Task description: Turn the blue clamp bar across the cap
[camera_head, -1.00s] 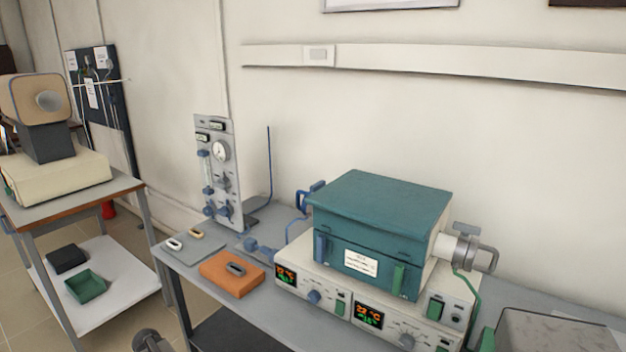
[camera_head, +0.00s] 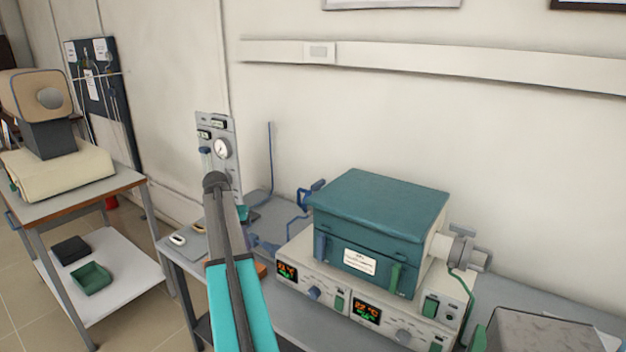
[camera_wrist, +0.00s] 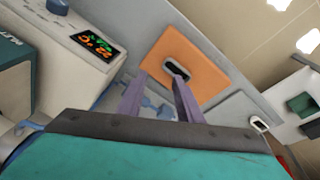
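The teal furnace (camera_head: 380,215) stands on its control units on the bench. A blue fitting (camera_head: 312,192) at its left end looks like the clamp bar and cap; it is too small to tell the bar's angle. In the wrist view, part of the furnace (camera_wrist: 14,75) shows at the left edge, with a blue piece (camera_wrist: 32,126) partly hidden below it. My gripper (camera_wrist: 158,82) has its two fingers apart with nothing between them, above the bench and well to one side of the furnace. In the head view my arm mostly hides the hand.
An orange block (camera_wrist: 200,72) with a dark oval slot lies on the bench. A gauge panel (camera_head: 222,150) with a thin upright rod (camera_head: 270,160) stands behind. A grey metal fitting (camera_head: 462,248) caps the furnace's right end. A side table (camera_head: 75,205) stands left.

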